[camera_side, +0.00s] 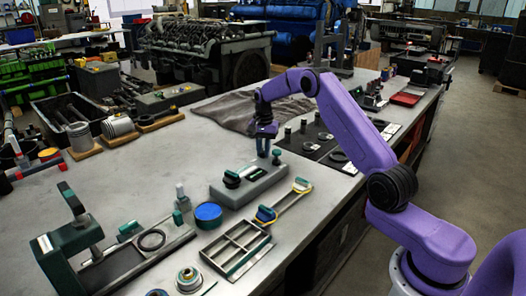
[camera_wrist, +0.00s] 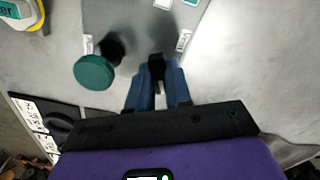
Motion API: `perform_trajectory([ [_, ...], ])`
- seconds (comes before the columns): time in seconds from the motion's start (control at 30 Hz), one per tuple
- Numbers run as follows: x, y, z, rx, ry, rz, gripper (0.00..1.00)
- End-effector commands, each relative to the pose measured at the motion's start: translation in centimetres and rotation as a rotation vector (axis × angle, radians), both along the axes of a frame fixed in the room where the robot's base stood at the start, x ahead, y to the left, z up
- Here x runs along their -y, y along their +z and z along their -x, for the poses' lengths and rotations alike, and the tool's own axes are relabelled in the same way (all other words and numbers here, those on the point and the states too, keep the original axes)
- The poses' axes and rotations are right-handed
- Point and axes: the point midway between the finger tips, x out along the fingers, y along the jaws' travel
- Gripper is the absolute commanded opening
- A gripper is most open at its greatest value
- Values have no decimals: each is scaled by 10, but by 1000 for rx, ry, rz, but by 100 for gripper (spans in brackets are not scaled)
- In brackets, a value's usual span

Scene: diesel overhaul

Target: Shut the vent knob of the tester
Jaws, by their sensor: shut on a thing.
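The tester (camera_side: 240,194) is a low grey block on the bench in the side view. In the wrist view its grey top (camera_wrist: 125,20) lies under my gripper. A green round knob (camera_wrist: 93,72) on a dark stem stands left of my fingers in the wrist view; it shows as a green-topped knob (camera_side: 277,157) in the side view. My gripper (camera_wrist: 157,75) points down over the tester, its blue fingers shut on a small black part (camera_wrist: 156,65), seemingly the vent knob. The fingers mostly hide this part. In the side view my gripper (camera_side: 263,148) is at the tester's far end.
A blue round tin (camera_side: 208,215) and a yellow-ended tool (camera_side: 285,203) lie close in front of the tester. A slotted grey tray (camera_side: 237,248) is nearer. Black mats with parts (camera_side: 310,140) lie to the right. A grey cloth (camera_side: 225,112) lies behind.

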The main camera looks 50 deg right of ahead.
Motion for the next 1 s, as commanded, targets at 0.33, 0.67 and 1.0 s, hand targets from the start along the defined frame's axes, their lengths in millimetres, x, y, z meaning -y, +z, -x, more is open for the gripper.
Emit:
perform_trajectory([
  [0.33, 1, 1, 0, 0, 158, 0, 0],
  [0.67, 0, 1, 0, 0, 406, 0, 0],
  [1.0, 1, 1, 0, 0, 438, 0, 0],
])
